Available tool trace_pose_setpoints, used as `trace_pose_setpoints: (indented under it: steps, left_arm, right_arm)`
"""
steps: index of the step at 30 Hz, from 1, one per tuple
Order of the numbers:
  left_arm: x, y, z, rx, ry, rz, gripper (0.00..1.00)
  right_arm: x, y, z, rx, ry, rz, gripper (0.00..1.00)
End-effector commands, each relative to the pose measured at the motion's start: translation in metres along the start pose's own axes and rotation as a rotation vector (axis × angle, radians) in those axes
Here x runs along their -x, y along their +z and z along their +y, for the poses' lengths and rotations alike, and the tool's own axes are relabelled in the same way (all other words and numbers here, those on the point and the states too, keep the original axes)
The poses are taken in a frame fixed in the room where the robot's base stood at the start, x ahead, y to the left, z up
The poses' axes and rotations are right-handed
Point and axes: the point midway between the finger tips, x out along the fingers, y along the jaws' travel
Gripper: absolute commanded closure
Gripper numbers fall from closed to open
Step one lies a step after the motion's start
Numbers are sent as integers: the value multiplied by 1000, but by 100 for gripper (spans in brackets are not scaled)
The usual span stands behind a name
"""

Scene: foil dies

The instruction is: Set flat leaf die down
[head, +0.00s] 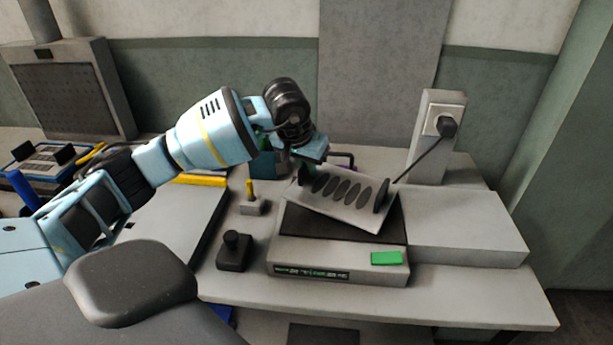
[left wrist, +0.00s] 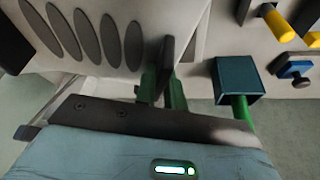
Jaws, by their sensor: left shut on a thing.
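The flat leaf die (head: 345,212) is a light grey plate with a row of dark leaf-shaped ovals and an upright dark handle at each end. It lies tilted in the head view, over the dark top (head: 290,225) of a grey machine. I cannot tell whether it touches that top. My left gripper (head: 305,172) is shut on the die's left handle. The left wrist view shows the green fingers (left wrist: 163,88) around this dark handle (left wrist: 167,62), with the die's ovals (left wrist: 85,35) to the left. My right gripper is not in view.
A green block (head: 387,258) sits on the machine's front right. A grey block (head: 465,225) and a post with a plug and cable (head: 440,125) stand to the right. A black knobbed piece (head: 234,252) and a yellow-handled tool (head: 250,190) stand to the left.

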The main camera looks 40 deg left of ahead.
Motion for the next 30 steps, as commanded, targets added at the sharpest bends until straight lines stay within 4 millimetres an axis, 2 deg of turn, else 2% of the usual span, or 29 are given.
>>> trace_pose_setpoints:
  steps: [7, 20, 21, 25, 30]
  left_arm:
    - [-26, 12, 0, 0, 1, 3, 100]
    - [-32, 14, 0, -1, 1, 2, 100]
    - [-32, 16, 0, -2, -1, -3, 84]
    - [-32, 15, 0, -2, -1, -3, 67]
    - [-32, 16, 0, -2, -1, -3, 67]
  right_arm:
    - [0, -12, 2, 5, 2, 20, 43]
    - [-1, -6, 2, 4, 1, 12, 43]
    - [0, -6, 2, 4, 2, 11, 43]
    - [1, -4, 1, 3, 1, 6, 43]
    - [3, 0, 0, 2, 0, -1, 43]
